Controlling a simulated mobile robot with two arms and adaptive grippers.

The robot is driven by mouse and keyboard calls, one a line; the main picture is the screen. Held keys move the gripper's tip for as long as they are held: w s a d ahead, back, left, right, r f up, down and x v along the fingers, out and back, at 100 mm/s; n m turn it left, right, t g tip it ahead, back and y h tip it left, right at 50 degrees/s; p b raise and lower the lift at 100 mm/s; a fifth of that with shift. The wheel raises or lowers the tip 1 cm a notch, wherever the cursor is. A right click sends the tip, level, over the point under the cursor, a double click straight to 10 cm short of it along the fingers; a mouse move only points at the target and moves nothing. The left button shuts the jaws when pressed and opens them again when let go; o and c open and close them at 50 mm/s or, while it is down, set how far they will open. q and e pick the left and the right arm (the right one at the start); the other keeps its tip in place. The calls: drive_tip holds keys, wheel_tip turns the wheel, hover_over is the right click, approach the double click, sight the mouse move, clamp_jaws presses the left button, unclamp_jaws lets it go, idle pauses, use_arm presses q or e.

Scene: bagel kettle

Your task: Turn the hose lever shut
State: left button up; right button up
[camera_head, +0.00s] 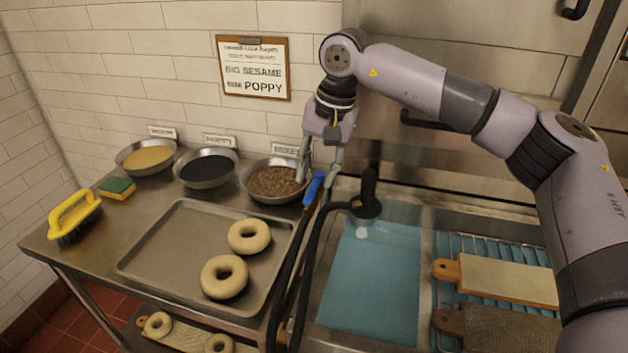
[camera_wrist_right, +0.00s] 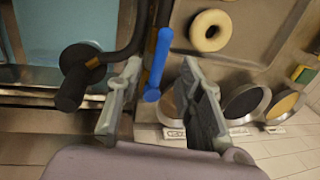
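The blue hose lever (camera_head: 313,189) stands at the edge between the steel table and the water basin, beside the dark hose (camera_head: 310,245). It slants up and to the right in the head view. In the right wrist view the blue lever (camera_wrist_right: 157,62) lies between the two fingers and does not appear gripped. My right gripper (camera_head: 321,172) is open, pointing down, with its fingers around the lever's upper end. The fingers also show apart in the right wrist view (camera_wrist_right: 162,80). My left gripper is out of view.
A black nozzle (camera_head: 369,195) stands over the blue water basin (camera_head: 340,290), close right of my gripper. A seed bowl (camera_head: 272,182) is close left. A tray (camera_head: 160,250) holds two bagels. Wooden boards (camera_head: 500,281) lie on a rack at right.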

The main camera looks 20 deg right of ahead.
sight(312, 189)
drive_tip(key=shift+w+a+f, duration=0.1)
drive_tip(key=shift+a+f, duration=0.05)
drive_tip(key=shift+f, duration=0.75)
drive_tip(key=shift+w+a+f, duration=0.1)
drive_tip(key=shift+a+f, duration=0.05)
drive_tip(key=shift+f, duration=0.7)
drive_tip(key=shift+c, duration=0.5)
clamp_jaws()
